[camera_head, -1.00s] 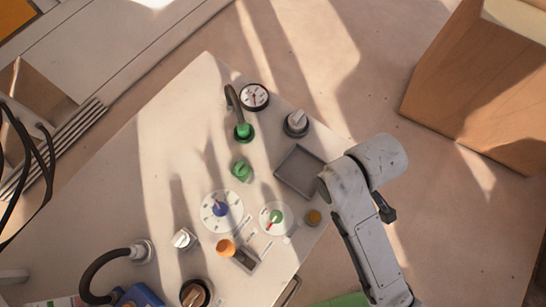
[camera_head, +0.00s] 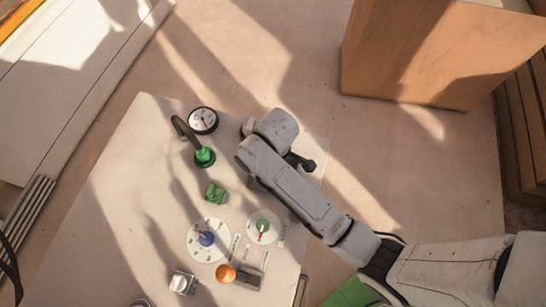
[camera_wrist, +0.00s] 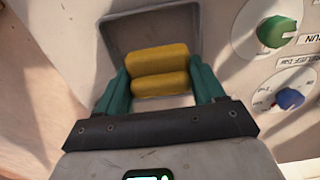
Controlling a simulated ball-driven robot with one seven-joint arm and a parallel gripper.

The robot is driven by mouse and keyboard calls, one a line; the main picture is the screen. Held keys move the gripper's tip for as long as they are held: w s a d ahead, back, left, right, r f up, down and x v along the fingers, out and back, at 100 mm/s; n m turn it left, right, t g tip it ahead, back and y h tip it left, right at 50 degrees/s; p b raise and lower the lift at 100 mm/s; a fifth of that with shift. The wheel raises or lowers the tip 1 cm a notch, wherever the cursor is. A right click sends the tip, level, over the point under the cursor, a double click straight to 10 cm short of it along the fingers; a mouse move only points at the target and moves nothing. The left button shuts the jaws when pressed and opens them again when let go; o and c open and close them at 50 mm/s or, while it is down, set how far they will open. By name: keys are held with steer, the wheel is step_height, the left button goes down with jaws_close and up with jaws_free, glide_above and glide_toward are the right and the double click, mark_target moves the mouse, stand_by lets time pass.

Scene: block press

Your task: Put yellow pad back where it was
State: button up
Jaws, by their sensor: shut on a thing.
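The yellow pad (camera_wrist: 160,84) shows in the wrist view as two rounded yellow bars, one behind the other. My gripper (camera_wrist: 161,76) has a teal finger at each side of the pad and is shut on it. The pad is in front of a grey square tray (camera_wrist: 112,38) with a raised rim. I cannot tell whether the pad touches the tray floor. In the head view my arm covers the tray and the pad.
The pale panel (camera_head: 130,170) carries a white-and-blue dial (camera_head: 207,239), a green-centred dial (camera_head: 263,227), an orange knob (camera_head: 225,273), a green block (camera_head: 214,193), a hose with a green end (camera_head: 204,157) and a gauge (camera_head: 203,121). A wooden cabinet (camera_head: 440,55) stands at the upper right.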

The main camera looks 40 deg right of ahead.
steer(key=shift+w+f, duration=0.4)
steer(key=shift+f, duration=0.05)
steer(key=shift+w+f, duration=0.1)
steer(key=shift+f, duration=1.6)
steer(key=shift+f, duration=0.15)
steer(key=o, duration=0.9)
steer(key=shift+o, duration=0.2)
step_height(320, 180, up, 12)
steer(key=shift+r, duration=0.2)
steer(key=s+d+m, duration=0.4)
steer(key=s, duration=0.4)
steer(key=s+d+f+m+t, duration=0.1)
steer(key=s+d+m, duration=0.2)
steer(key=s, duration=0.5)
steer(key=shift+s+d+m, duration=0.2)
steer(key=shift+d+m, duration=0.15)
steer(key=shift+m, duration=0.05)
